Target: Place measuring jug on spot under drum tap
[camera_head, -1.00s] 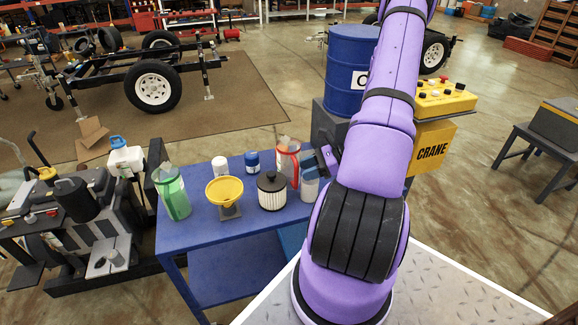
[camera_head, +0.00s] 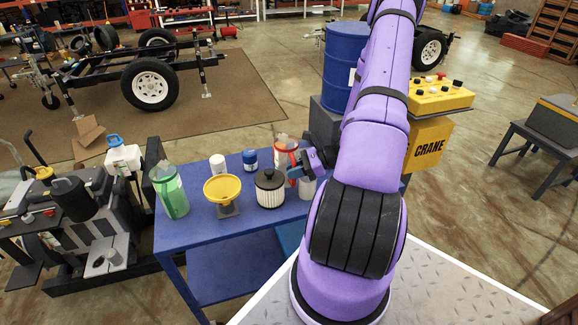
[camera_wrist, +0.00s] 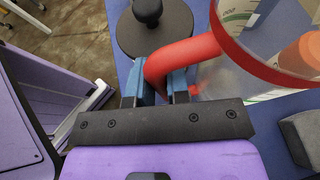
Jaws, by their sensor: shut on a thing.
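The measuring jug (camera_head: 286,147) is clear with a red rim and red handle. It stands at the back right of the blue cart, partly hidden by my gripper (camera_head: 302,168). In the wrist view the red handle (camera_wrist: 182,55) lies between the blue fingertips of my gripper (camera_wrist: 160,85), which is shut on it. The jug's clear body (camera_wrist: 235,75) is to the right of the fingers. The blue drum (camera_head: 345,65) stands on a dark stand behind the cart, partly covered by my arm. Its tap and the spot under it cannot be made out.
On the blue cart (camera_head: 200,234) stand a black-lidded filter (camera_head: 270,190) close to the jug, a yellow funnel (camera_head: 222,189), a green bottle (camera_head: 170,192) and small containers. A yellow crane box (camera_head: 428,145) is right of my arm.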

